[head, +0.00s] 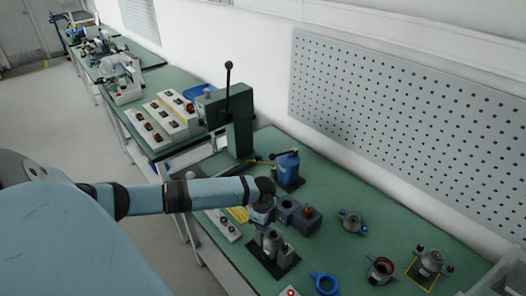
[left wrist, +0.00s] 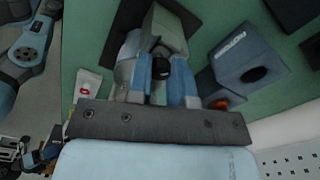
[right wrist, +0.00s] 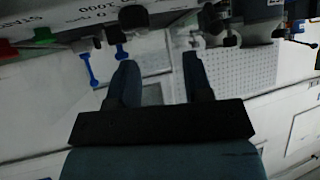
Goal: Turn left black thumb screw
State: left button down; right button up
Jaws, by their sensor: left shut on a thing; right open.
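My left gripper (head: 262,208) is over a grey fixture (head: 272,242) on a dark base plate, near the front edge of the green table. In the left wrist view its blue-grey fingers (left wrist: 158,80) are shut on a black thumb screw (left wrist: 160,67), whose round dark end shows between them. The head view does not clearly show the screw, since the gripper covers that area. My right gripper (right wrist: 160,82) shows only in its own wrist view. Its two fingers are apart with nothing between them.
A blue block (head: 300,214) with a hole stands just right of the fixture, with a blue lever tool (head: 288,170) behind it. A green press (head: 232,122) stands at the back left. Motor parts (head: 380,270) and a blue ring (head: 325,284) lie to the right.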

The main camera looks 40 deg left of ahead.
pick_arm(q)
jog(key=c, duration=1)
grip_release()
notch_tip(320, 180, up, 14)
jog(key=shift+f+b, duration=0.1)
jog(key=shift+b, duration=0.9)
